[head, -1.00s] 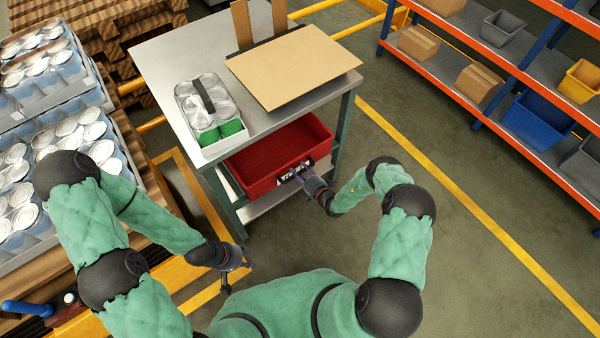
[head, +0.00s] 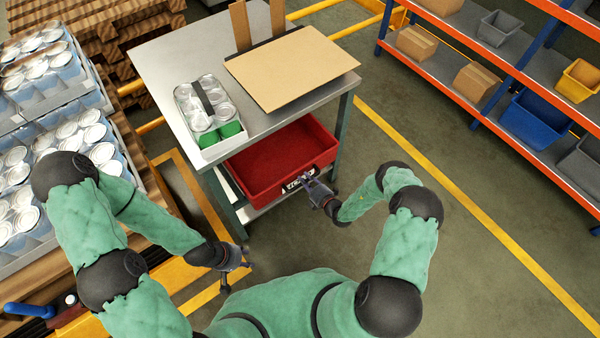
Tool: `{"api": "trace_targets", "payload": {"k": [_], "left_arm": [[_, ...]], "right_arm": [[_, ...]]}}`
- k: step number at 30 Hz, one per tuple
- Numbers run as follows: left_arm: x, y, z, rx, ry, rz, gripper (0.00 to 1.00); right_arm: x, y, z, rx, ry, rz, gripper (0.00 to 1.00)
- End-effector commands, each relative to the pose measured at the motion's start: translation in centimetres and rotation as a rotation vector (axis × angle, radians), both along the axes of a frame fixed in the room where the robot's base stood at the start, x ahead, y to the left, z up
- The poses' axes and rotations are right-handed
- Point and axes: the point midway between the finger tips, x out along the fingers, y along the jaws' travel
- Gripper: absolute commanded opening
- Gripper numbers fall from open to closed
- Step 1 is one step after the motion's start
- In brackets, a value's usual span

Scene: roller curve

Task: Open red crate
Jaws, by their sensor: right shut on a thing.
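The red crate (head: 268,160) sits on the lower level of the metal table, partly under the tabletop. Its front part sticks out beyond the table's front edge, and the visible inside looks empty. Its back part is hidden by the tabletop. My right gripper (head: 307,180) is at the crate's front wall, shut on the crate by the dark label or handle area (head: 298,178). My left gripper (head: 236,268) hangs in front of the table, to the left, apart from the crate and holding nothing visible. Its fingers look spread.
The table (head: 160,60) carries a pack of cans (head: 200,90) and a cardboard sheet (head: 292,68). Pallets of cans (head: 50,140) stand at the left. A shelf rack (head: 450,110) with boxes and bins stands at the right. The floor between is clear.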

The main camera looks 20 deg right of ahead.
Motion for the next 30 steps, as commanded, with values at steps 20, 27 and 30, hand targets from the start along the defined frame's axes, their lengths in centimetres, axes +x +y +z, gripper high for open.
{"api": "trace_targets", "payload": {"k": [20, 27, 30], "left_arm": [[0.0, 0.0, 0.7, 0.000, 0.000, 0.000, 0.40], [0.0, 0.0, 0.5, 0.000, 0.000, 0.000, 0.40], [0.0, 0.0, 0.4, 0.000, 0.000, 0.000, 0.40]], "right_arm": [[-18.6, -6.8, -0.2, 0.002, 0.005, -0.007, 0.00], [-21.7, -7.8, -0.1, 0.002, 0.003, -0.004, 0.00], [-22.3, -8.0, -0.1, 0.002, 0.003, -0.002, 0.00]]}}
